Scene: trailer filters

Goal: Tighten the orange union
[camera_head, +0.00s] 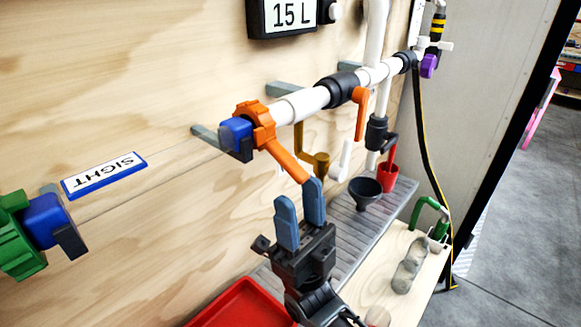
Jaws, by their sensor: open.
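The orange union (256,124) is a lobed ring on the white pipe, beside a blue fitting (236,133) at the pipe's left end. A long orange handle (284,158) slopes down and right from the ring. My gripper (300,204) has two blue fingers and is open below the union. The handle's lower end meets the tip of the right finger in the picture; I cannot tell whether they touch. No part of the handle shows clearly between the fingers.
Brackets hold the pipe to a plywood wall. Right of the union are a black coupling (341,87), an orange valve lever (361,112) and a brass-coloured hook (320,162). A grey ribbed shelf (345,225) carries a black funnel (365,190) and red cup (388,176). A red tray (243,305) lies below.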

